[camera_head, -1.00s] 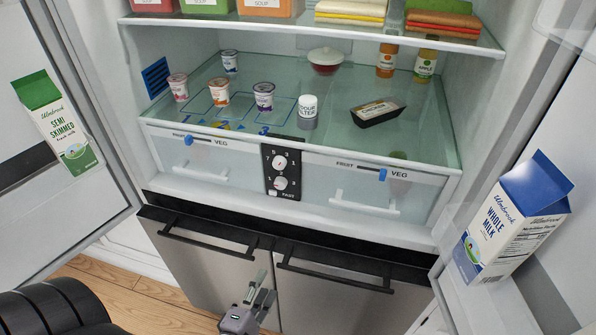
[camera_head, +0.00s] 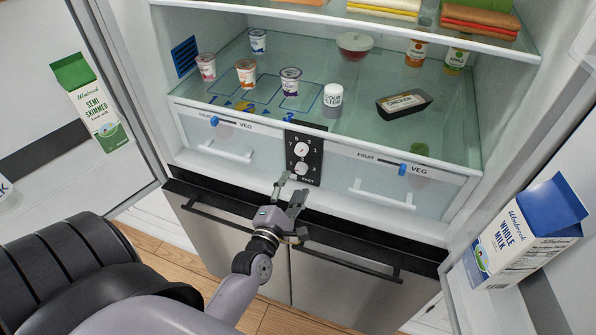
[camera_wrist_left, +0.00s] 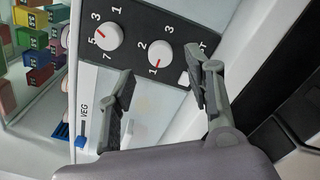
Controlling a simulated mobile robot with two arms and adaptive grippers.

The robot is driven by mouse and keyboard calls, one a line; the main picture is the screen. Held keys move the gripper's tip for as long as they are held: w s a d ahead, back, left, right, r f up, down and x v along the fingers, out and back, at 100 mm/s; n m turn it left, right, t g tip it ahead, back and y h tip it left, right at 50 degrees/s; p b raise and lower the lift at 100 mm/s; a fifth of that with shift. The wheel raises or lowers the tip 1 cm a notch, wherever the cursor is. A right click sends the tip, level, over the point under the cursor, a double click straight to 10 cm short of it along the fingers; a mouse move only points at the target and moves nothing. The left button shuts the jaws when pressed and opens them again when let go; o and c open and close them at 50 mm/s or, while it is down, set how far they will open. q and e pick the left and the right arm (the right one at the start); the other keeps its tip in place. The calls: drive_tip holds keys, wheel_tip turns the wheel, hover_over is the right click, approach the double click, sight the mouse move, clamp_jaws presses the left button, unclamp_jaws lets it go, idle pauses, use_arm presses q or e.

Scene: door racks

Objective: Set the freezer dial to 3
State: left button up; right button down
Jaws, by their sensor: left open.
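A black control panel (camera_head: 304,155) on the fridge's lower front carries two white dials. The upper dial (camera_head: 301,149) also shows at left in the left wrist view (camera_wrist_left: 107,38), with 1, 3, 5 and 7 around it. The lower dial (camera_head: 300,169), near the FAST marking, shows in the left wrist view (camera_wrist_left: 159,52) with 1, 2 and 3 visible; its red mark points at about 1. I cannot read which dial is the freezer's. My left gripper (camera_head: 287,191) is open and empty just below the panel, its fingers spread toward the lower dial without visibly gripping it.
Drawers with blue sliders (camera_head: 404,170) flank the panel. Black door handles (camera_head: 345,262) run below. The open fridge doors hold a green milk carton (camera_head: 92,105) at left and a blue one (camera_head: 530,232) at right. Yoghurt pots (camera_head: 290,82) stand on the glass shelf.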

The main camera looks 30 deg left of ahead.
sight(300, 171)
use_arm(q)
drive_tip(key=x, duration=0.5)
drive_tip(key=shift+p, duration=0.3)
clamp_jaws()
